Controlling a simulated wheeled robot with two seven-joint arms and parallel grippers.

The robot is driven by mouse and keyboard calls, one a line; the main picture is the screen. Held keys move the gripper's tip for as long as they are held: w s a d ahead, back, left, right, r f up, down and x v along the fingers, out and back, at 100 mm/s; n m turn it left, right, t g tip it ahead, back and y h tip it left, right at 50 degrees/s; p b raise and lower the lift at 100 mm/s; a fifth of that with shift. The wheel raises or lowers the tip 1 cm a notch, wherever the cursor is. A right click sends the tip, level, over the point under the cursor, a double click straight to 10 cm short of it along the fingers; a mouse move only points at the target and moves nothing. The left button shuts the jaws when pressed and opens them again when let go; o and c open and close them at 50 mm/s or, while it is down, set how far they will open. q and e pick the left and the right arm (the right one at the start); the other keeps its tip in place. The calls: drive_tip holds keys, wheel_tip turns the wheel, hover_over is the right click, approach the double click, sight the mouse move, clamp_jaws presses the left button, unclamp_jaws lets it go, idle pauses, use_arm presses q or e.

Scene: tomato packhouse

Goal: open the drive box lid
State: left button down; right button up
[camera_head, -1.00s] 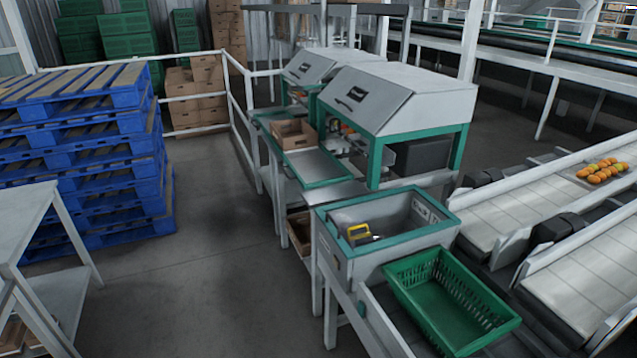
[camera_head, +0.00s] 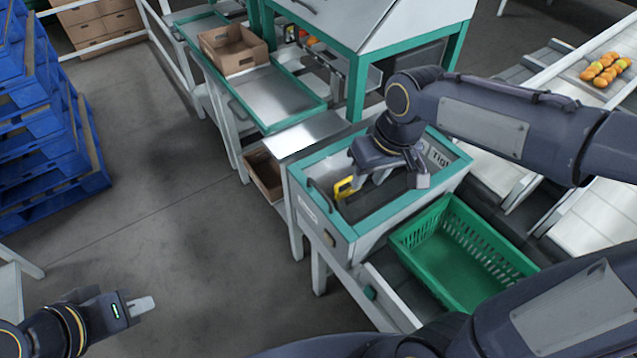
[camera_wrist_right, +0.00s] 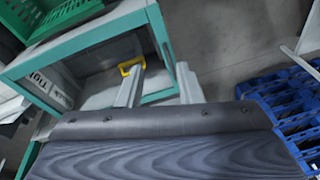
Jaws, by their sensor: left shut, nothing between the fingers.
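The drive box (camera_head: 404,221) is a grey box with a teal rim, right of centre in the head view. Its grey inside and a yellow loop-shaped piece (camera_head: 343,187) show through the top; I cannot tell if a clear lid covers it. A dark arched handle (camera_head: 320,197) is at its left end. My right gripper (camera_head: 388,184) is over the box, its fingers apart and empty; whether it touches anything is unclear. In the right wrist view, the fingers (camera_wrist_right: 160,86) are close to the yellow piece (camera_wrist_right: 132,65). My left gripper (camera_head: 141,305) is shut and empty over the floor, far from the box.
A green crate (camera_head: 462,262) stands right beside the box. A cardboard tray (camera_head: 232,48) sits on the bench behind. Blue pallets (camera_head: 45,130) are stacked at the left. The floor left of the box is clear.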

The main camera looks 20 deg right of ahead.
sight(319, 189)
drive_tip(key=w+a+f+n+g+h, duration=0.1)
drive_tip(key=w+a+f+h, duration=0.1)
drive_tip(key=w+a+f, duration=0.3)
drive_tip(key=w+a+f+n+h, duration=0.2)
drive_tip(key=w+a+f, duration=0.1)
drive_tip(key=w, duration=0.4)
drive_tip(key=x, duration=0.8)
drive_tip(key=shift+a, duration=0.2)
drive_tip(key=shift+c, duration=0.2)
clamp_jaws()
